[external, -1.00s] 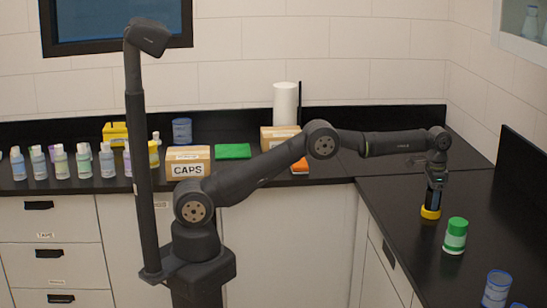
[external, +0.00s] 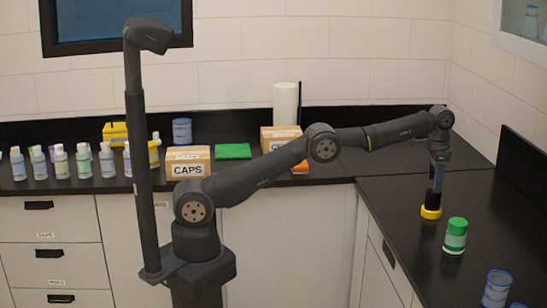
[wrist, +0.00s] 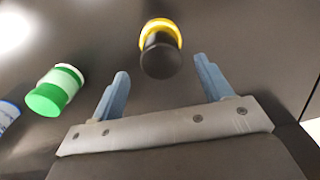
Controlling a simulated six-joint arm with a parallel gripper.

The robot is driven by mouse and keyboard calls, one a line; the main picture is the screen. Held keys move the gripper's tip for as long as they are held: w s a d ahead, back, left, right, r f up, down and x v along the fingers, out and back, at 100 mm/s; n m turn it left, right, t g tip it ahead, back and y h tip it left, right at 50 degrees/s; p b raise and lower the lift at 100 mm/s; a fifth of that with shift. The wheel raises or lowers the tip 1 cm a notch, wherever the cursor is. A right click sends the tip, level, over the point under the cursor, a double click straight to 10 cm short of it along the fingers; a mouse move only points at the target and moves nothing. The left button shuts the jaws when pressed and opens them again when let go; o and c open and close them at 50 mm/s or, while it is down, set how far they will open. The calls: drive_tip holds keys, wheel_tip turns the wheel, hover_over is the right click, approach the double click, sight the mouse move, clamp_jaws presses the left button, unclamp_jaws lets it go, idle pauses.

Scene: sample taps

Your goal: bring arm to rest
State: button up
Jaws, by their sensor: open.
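My gripper (external: 436,182) points down above the right-hand counter. Its two blue fingers are spread open in the wrist view (wrist: 165,82), with nothing between the tips. A black cylinder with a yellow ring at its base (wrist: 161,52) stands on the counter just beyond the fingertips. The same black and yellow piece (external: 431,210) shows directly below my gripper in the external view; the exact gap between them is hard to tell there. A green-capped container (external: 455,236) stands close by, and it also shows at left in the wrist view (wrist: 54,91).
Along the back counter are several small bottles (external: 83,163), a CAPS box (external: 188,162), a second box (external: 275,138), a green pad (external: 233,151) and a white roll (external: 286,104). The air above my gripper looks clear.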

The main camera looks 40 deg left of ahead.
sight(431, 199)
wheel_tip(431, 199, down, 8)
drive_tip(key=shift+f, duration=0.1)
wheel_tip(431, 199, up, 3)
drive_tip(key=shift+r, duration=0.85)
